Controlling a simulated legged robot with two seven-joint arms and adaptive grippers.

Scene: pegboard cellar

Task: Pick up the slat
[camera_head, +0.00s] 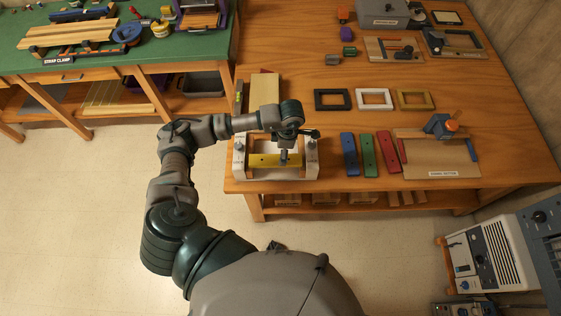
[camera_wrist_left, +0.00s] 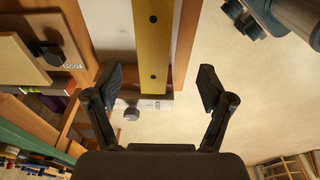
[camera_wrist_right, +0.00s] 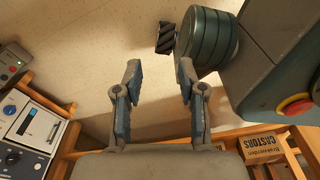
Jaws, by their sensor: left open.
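A yellow slat (camera_head: 262,161) with dark holes lies across a white-ended holder (camera_head: 311,160) at the front left of the wooden table. My left gripper (camera_head: 285,155) is over the slat, right of its middle, and hides part of it. In the left wrist view the yellow slat (camera_wrist_left: 154,45) runs between the spread fingers of my left gripper (camera_wrist_left: 160,88), with a gap on each side. My left gripper is open and empty. My right gripper (camera_wrist_right: 158,78) shows only in its wrist view, open and empty over the floor.
Blue (camera_head: 349,154), green (camera_head: 368,154) and red (camera_head: 388,152) bars lie right of the holder, beside a wooden fixture board (camera_head: 437,171). Three frames (camera_head: 374,98) lie behind. A green workbench (camera_head: 185,52) stands at left. Pale floor is open in front.

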